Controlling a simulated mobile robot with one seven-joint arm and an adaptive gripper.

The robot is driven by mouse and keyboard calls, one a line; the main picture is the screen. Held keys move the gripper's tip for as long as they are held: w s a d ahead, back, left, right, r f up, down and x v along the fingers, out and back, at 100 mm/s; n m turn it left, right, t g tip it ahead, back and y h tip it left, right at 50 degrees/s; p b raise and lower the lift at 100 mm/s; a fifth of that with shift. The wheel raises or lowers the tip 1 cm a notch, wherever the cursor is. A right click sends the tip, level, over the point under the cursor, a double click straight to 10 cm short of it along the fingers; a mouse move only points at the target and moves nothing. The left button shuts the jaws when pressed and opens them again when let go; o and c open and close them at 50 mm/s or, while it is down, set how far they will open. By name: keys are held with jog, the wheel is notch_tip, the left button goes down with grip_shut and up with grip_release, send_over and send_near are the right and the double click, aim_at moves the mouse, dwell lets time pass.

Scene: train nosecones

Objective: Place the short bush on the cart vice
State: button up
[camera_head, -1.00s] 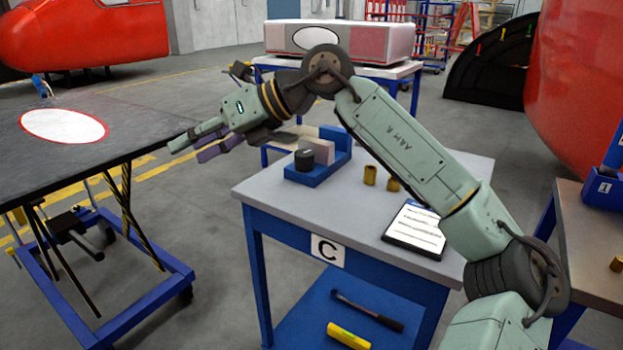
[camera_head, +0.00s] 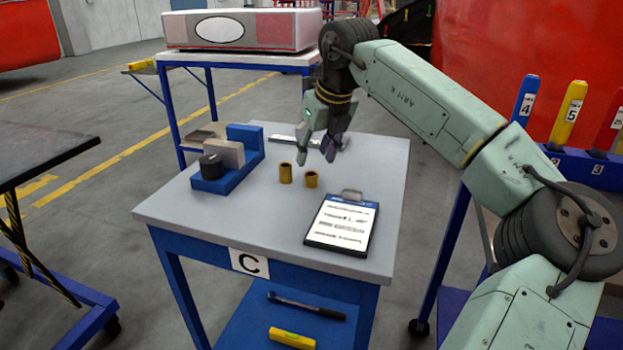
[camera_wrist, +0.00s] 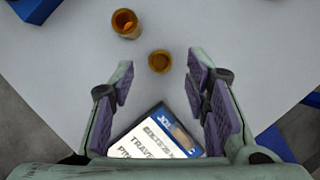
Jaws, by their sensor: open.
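The short bush (camera_head: 312,179), a brass ring, stands upright on the cart's grey top. It also shows in the wrist view (camera_wrist: 159,61), centred between my fingers. A slightly taller brass bush (camera_head: 286,173) stands just left of it and shows in the wrist view (camera_wrist: 126,22). The cart vice (camera_head: 243,170) is blue with grey jaws and a black round knob, at the cart's left side; its corner shows in the wrist view (camera_wrist: 36,8). My gripper (camera_head: 315,158) is open and empty, pointing down above the bushes. Its fingers also show in the wrist view (camera_wrist: 161,80).
A clipboard (camera_head: 342,222) lies on the cart top in front of the bushes. A dark table (camera_head: 40,158) stands left, and a rack with numbered holders (camera_head: 570,165) right.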

aim_at(311, 175)
jog(key=p+x, duration=0.1)
jog(key=x, duration=0.4)
jog(key=shift+w+d+f, duration=0.1)
jog(key=shift+f, duration=0.1)
grip_shut()
dwell(0.3)
jog(key=shift+r, duration=0.1)
